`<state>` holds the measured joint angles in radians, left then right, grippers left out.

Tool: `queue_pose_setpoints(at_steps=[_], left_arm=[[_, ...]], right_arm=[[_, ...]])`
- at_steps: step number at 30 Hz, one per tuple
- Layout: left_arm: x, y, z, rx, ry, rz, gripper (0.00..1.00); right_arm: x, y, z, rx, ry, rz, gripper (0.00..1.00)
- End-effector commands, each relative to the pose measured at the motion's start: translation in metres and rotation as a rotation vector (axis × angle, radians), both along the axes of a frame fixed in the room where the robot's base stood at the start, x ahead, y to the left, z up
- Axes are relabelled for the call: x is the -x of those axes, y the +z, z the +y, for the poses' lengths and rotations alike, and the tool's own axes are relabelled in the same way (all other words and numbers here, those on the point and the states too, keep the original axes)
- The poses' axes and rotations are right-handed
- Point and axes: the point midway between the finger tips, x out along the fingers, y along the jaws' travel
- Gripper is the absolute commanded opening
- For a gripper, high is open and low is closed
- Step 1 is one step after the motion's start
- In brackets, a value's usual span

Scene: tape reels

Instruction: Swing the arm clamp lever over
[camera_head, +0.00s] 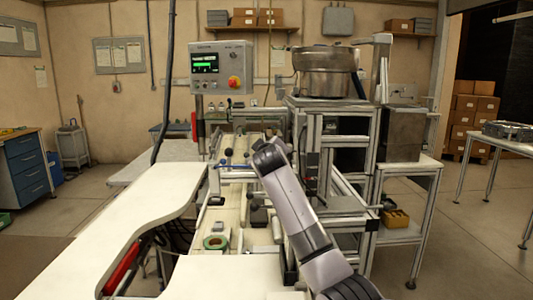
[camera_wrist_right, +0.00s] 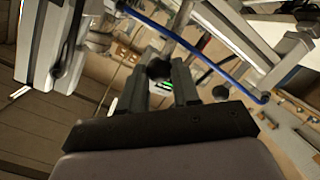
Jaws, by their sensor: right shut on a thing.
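My right arm (camera_head: 300,220) reaches up from the lower right over the conveyor line, and its wrist hides the gripper in the head view. In the right wrist view my right gripper (camera_wrist_right: 160,80) has its two dark fingers on either side of a round black knob (camera_wrist_right: 158,68), and is shut on it. The knob appears to be the clamp lever's end; the rest of the lever is mostly hidden, and its angle cannot be told. A second dark round knob (camera_wrist_right: 220,92) shows to the right, apart from the fingers. My left gripper is not in view.
A blue bar (camera_wrist_right: 195,55) and metal frame parts lie close around the gripper. A green-rimmed reel (camera_head: 216,242) sits on the line near the white worktop (camera_head: 130,215). A control box (camera_head: 221,67) stands behind, and a framed machine (camera_head: 325,130) stands close right.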

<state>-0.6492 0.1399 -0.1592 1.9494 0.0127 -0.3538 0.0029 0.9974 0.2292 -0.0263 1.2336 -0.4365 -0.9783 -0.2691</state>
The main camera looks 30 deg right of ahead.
Motion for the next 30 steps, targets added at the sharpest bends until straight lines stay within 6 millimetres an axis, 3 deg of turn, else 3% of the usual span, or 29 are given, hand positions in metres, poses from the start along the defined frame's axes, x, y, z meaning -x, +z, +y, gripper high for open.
queue_pose_setpoints(at_steps=[4,5,6,7,20,30], left_arm=[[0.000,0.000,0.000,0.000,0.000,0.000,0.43],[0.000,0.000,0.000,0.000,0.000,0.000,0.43],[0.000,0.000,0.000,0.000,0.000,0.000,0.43],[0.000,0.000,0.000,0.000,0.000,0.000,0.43],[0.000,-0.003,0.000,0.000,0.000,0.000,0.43],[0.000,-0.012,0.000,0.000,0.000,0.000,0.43]], right_arm=[[0.002,-0.005,-0.007,0.005,-0.016,0.018,0.00],[0.002,-0.006,-0.007,0.005,-0.016,0.018,0.38],[0.002,-0.005,-0.006,0.004,-0.015,0.018,0.51],[0.002,-0.005,-0.006,0.004,-0.014,0.017,0.56],[0.006,-0.002,0.002,0.002,-0.005,0.006,0.56],[0.039,0.004,0.021,0.002,-0.007,0.009,0.56]])
